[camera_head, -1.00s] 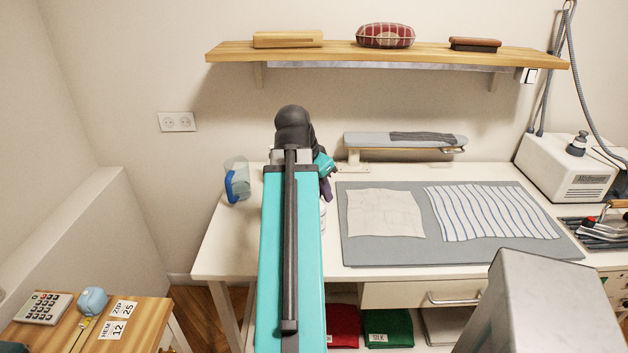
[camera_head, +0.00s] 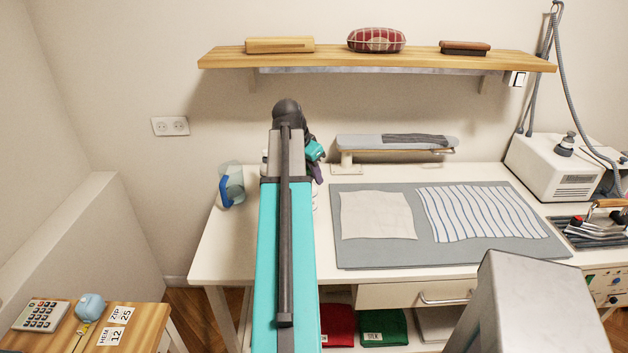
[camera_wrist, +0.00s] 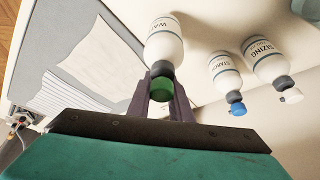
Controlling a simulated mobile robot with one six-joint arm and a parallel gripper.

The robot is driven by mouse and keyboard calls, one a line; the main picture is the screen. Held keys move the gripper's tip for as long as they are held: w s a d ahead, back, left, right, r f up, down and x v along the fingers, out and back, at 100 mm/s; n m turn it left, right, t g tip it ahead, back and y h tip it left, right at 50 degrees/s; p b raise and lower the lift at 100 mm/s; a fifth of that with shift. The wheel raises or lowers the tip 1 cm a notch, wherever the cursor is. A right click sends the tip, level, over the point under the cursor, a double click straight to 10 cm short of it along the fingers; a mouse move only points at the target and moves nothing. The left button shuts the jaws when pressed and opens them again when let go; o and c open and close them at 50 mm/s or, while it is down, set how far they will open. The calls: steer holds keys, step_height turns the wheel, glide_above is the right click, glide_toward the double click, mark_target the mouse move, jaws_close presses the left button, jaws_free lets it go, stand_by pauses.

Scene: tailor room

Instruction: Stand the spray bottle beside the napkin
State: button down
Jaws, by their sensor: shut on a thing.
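My gripper (camera_wrist: 162,84) is shut on a white bottle (camera_wrist: 165,42) with a green cap and a label starting "WA", gripped near the cap. Whether it touches the table is unclear. In the head view my arm mostly hides the gripper and bottles; a dark finger (camera_head: 319,173) shows on the arm's right. A plain pale cloth (camera_head: 377,216) and a blue-striped cloth (camera_head: 482,213) lie flat on the grey mat (camera_head: 400,255); which is the napkin is not clear. In the wrist view the plain cloth (camera_wrist: 95,50) lies left of the held bottle.
Two similar bottles, one blue-capped (camera_wrist: 224,72) and one white-capped (camera_wrist: 266,60), stand right of the held one in the wrist view. A clear jug with a blue handle (camera_head: 226,190) is left of my arm. A small ironing board (camera_head: 395,143) stands behind the mat.

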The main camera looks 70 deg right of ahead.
steer(key=shift+w+d, duration=0.25)
steer(key=shift+d, duration=0.35)
steer(key=shift+f, duration=0.1)
steer(key=shift+f+p, duration=0.75)
steer(key=shift+f, duration=1.05)
steer(key=c, duration=1.6)
jaws_free()
steer(key=shift+b+v, duration=1.15)
steer(key=shift+v, duration=4.95)
